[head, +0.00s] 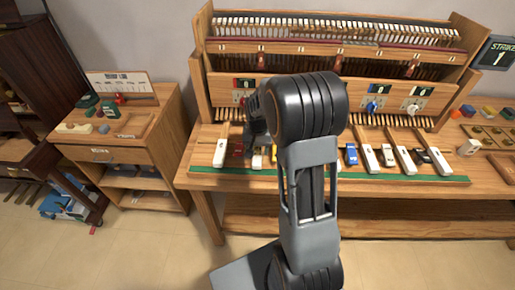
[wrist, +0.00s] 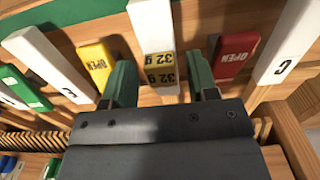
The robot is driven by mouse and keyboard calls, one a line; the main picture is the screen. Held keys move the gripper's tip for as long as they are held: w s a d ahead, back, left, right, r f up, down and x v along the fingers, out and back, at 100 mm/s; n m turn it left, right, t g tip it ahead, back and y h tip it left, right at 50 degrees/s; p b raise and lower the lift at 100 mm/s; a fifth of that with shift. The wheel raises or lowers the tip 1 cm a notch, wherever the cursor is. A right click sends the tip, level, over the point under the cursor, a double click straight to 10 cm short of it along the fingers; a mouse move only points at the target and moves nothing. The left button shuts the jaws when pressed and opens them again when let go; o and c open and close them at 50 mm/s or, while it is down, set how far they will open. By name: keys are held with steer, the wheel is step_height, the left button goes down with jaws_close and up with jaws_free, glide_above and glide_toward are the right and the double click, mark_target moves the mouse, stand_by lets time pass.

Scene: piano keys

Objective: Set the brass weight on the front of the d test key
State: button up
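The brass weight (wrist: 160,72), a small gold block marked 32 g, sits on a white key (wrist: 151,28) in the middle of the wrist view. The key's letter is not visible; it lies between a red OPEN key (wrist: 235,55) and a yellow OPEN key (wrist: 98,66), and a white key marked C (wrist: 285,45) is beyond the red one. My gripper (wrist: 161,80) is open, with one green finger on each side of the weight and a gap on both sides. In the head view my arm hides the weight and fingers.
The key bench has a green front strip (head: 400,180). Blue (head: 351,155) and white keys (head: 369,158) stand right of my arm. The piano action (head: 340,50) rises behind.

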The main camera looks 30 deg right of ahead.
mark_target(257, 150)
steer(key=shift+r, duration=0.1)
step_height(257, 150, up, 12)
steer(key=s+a+n+t, duration=0.1)
steer(key=s+a+n, duration=0.2)
steer(key=s+a, duration=0.2)
steer(key=s+a+n+t, duration=0.2)
steer(key=s+a+n, duration=0.1)
steer(key=s, duration=0.8)
steer(key=shift+a+r+t, duration=0.3)
steer(key=shift+a+r, duration=0.1)
steer(key=shift+a, duration=0.45)
